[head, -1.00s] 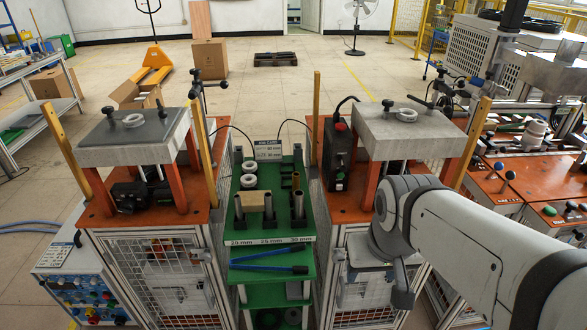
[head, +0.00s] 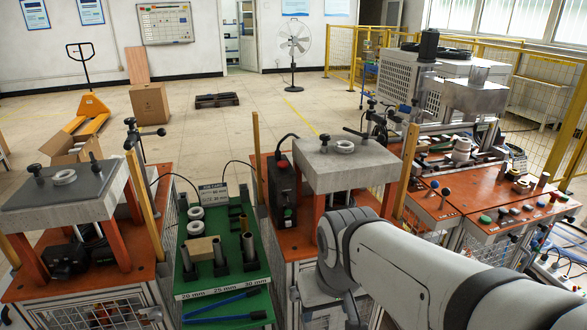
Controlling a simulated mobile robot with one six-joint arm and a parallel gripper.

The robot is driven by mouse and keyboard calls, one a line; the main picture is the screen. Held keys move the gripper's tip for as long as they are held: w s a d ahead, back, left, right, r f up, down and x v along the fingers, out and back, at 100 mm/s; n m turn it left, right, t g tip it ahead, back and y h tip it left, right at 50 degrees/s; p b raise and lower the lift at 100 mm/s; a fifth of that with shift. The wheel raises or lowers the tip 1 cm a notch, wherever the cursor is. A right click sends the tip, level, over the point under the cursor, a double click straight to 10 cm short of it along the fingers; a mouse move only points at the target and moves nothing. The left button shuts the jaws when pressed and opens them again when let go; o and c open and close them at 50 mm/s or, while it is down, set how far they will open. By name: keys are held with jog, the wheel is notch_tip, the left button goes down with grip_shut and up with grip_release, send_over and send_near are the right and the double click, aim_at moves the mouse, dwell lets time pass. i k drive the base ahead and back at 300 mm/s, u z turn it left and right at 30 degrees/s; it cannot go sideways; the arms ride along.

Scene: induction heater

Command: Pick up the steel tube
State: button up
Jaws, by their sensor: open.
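Steel tubes stand upright in the green rack (head: 222,283) at lower centre-left, behind a front edge labelled 20 mm, 25 mm and 30 mm. A thin tube (head: 187,259) is at the left, a middle tube (head: 218,255) beside a tan block, and a wider tube (head: 249,251) at the right. I cannot tell which one is meant. My gripper (head: 322,304) is at the bottom centre, right of the rack and in front of the right heater station. It is partly hidden by my arm. Its jaws are apart, and I see nothing held between them.
A left station (head: 62,204) and a right station (head: 345,168) with grey tops flank the rack. Yellow posts stand by them. White rings (head: 194,220) and a sign (head: 213,193) are on the rack. A control bench (head: 470,205) is at right. Open floor lies behind.

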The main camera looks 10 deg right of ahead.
aim_at(248, 237)
jog(key=k, duration=1.3)
jog(key=u, duration=0.35)
jog(key=i, duration=1.75)
jog(key=z, duration=0.25)
